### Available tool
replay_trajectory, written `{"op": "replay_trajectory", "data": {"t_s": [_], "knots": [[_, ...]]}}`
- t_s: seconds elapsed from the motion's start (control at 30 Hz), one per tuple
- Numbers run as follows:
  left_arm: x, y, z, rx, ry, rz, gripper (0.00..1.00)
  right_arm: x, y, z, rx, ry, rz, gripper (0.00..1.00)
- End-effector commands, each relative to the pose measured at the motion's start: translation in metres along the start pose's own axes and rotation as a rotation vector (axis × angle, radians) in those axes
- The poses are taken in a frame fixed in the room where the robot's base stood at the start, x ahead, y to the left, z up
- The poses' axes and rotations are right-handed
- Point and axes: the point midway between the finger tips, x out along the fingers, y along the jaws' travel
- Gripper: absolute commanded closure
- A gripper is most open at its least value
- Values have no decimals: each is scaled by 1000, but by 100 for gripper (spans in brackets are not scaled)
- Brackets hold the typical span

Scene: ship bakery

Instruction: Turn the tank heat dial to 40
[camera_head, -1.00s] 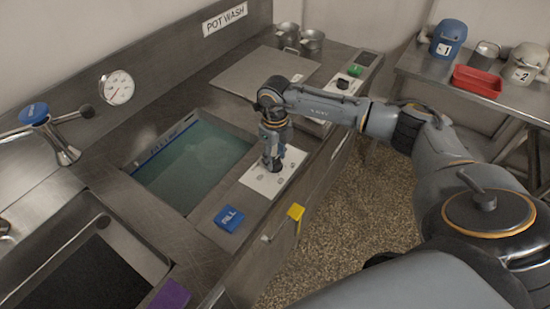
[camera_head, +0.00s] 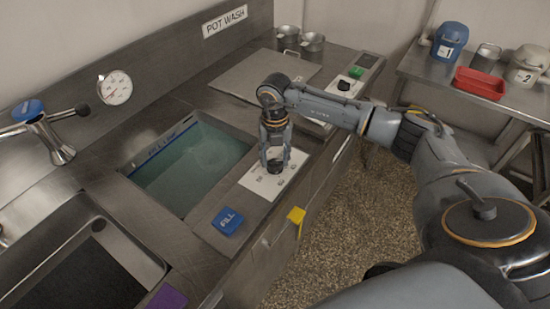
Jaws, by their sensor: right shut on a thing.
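The tank heat dial (camera_head: 274,167) is a small dark knob on a white marked plate (camera_head: 290,172) at the right edge of the water tank (camera_head: 190,165). My right gripper (camera_head: 274,163) points down over the plate and is shut on the dial. The fingers hide most of the knob, and the dial's pointer and markings are too small to read. A round white gauge (camera_head: 115,88) with a red mark is on the back wall. My left gripper is not in view.
A blue FILL block (camera_head: 228,221) and a yellow tag (camera_head: 296,214) are near the front edge. A black knob (camera_head: 344,85) and green button (camera_head: 356,72) lie beyond my gripper. A sink (camera_head: 130,250) is at left. A side table holds a red tray (camera_head: 480,83).

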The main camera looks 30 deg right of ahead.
Motion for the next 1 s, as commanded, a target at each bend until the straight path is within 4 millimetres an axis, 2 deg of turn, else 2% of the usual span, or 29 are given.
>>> {"op": "replay_trajectory", "data": {"t_s": [0.67,0.7,0.8,1.0], "knots": [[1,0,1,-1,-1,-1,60,-1,0,1,65,-2,0,88],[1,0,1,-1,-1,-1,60,-1,0,1,65,-2,0,53],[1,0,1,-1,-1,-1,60,-1,0,1,65,-2,0,34],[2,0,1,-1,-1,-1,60,0,0,0,65,-1,0,34]]}}
